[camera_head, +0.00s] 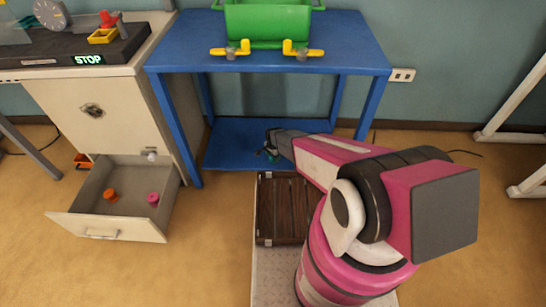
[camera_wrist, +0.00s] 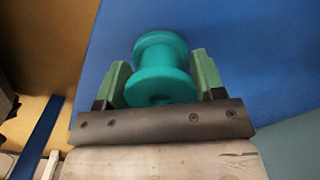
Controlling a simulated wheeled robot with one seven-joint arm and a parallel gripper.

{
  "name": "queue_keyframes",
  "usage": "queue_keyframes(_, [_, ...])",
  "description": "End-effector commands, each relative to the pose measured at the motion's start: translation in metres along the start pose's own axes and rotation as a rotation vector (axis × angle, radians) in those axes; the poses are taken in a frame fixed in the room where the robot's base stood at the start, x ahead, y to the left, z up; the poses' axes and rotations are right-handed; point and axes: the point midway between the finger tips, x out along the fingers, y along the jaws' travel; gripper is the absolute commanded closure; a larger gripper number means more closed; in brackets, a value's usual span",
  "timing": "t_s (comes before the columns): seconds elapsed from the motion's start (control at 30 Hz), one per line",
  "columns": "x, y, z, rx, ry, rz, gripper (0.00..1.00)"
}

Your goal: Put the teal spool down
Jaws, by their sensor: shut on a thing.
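The teal spool (camera_wrist: 162,68) is between the two green fingers of my gripper (camera_wrist: 162,80) in the wrist view, and the gripper is shut on it. Behind the spool in that view is a blue surface (camera_wrist: 235,50). In the head view my gripper (camera_head: 270,150) is low, over the front part of the blue table's lower shelf (camera_head: 228,150). Only a small bit of teal shows at its tip there. I cannot tell whether the spool touches the shelf.
The blue table's top (camera_head: 185,45) holds a green bin (camera_head: 268,20) and yellow clamps. An open drawer (camera_head: 125,225) at left holds an orange spool (camera_head: 111,195) and a pink spool (camera_head: 153,198). A dark slatted crate (camera_head: 282,210) sits on my base. The shelf's left part looks clear.

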Motion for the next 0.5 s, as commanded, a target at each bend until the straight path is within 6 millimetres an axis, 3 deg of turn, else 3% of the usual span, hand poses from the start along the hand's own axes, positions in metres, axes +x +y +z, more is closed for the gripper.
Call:
queue_keyframes(0.23, [0.0026, 0.0000, 0.0001, 0.000, 0.000, 0.000, 0.63])
queue_keyframes(0.27, [0.0029, 0.0000, 0.0001, 0.000, 0.000, 0.000, 0.34])
queue_keyframes(0.33, [0.0024, 0.0001, 0.0002, 0.000, 0.000, 0.000, 0.12])
queue_keyframes(0.5, [0.0023, 0.0002, 0.0002, 0.000, 0.000, 0.000, 0.12])
